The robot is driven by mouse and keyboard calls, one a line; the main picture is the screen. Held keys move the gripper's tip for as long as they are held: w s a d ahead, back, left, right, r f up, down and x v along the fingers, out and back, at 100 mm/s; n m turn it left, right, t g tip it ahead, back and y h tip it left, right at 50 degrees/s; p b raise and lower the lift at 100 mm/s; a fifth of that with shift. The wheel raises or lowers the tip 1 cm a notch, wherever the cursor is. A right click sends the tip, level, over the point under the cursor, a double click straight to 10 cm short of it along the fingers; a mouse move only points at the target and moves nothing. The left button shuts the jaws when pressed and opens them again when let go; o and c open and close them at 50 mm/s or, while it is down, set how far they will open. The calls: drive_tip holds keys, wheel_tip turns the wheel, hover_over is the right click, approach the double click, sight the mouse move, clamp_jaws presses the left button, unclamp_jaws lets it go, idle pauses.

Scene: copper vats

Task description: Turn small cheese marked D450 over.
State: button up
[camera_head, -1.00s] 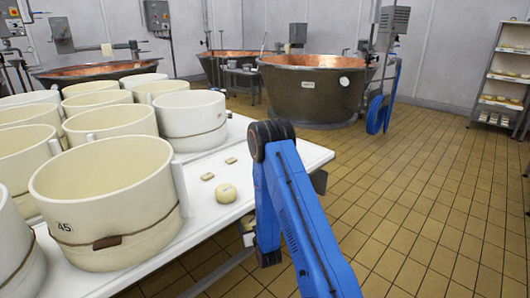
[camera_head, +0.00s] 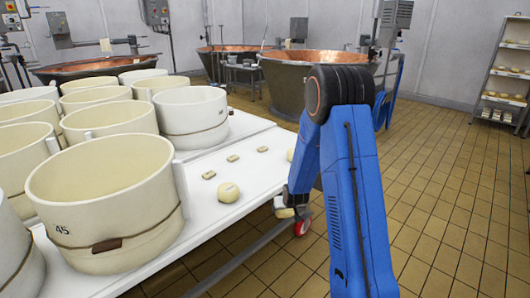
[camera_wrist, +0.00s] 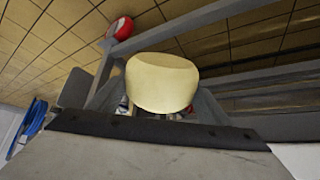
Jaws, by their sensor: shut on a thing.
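My gripper (camera_head: 287,203) is shut on a small pale cheese (camera_wrist: 162,85), off the near right edge of the white table (camera_head: 225,222). In the wrist view the cheese sits between the grey fingers, one flat face visible, with no readable mark there. In the head view only a pale bit of it (camera_head: 284,212) shows below my arm. A second small round cheese (camera_head: 228,192) with a faint mark on top lies on the table. A third (camera_head: 290,154) lies farther back, partly hidden by my arm. I cannot read D450 on any of them.
Small pale tags (camera_head: 232,158) lie beside the cheeses. Large white moulds (camera_head: 105,205) crowd the left of the table. A metal rail (camera_head: 240,262) and a red caster (camera_head: 302,228) are under it. Copper vats (camera_head: 290,75) stand behind; the tiled floor (camera_head: 455,190) at right is clear.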

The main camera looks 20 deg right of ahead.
drive_tip(key=shift+s+d+r+g, duration=0.15)
drive_tip(key=shift+s+r+g, duration=0.25)
drive_tip(key=shift+r, duration=0.25)
drive_tip(key=shift+s+d+r+g, duration=0.1)
drive_tip(key=shift+s+r+g, duration=0.25)
drive_tip(key=shift+r, duration=0.25)
drive_tip(key=shift+s+r, duration=0.1)
drive_tip(key=shift+r, duration=0.05)
drive_tip(key=shift+s+r, duration=0.15)
drive_tip(key=shift+r, duration=0.15)
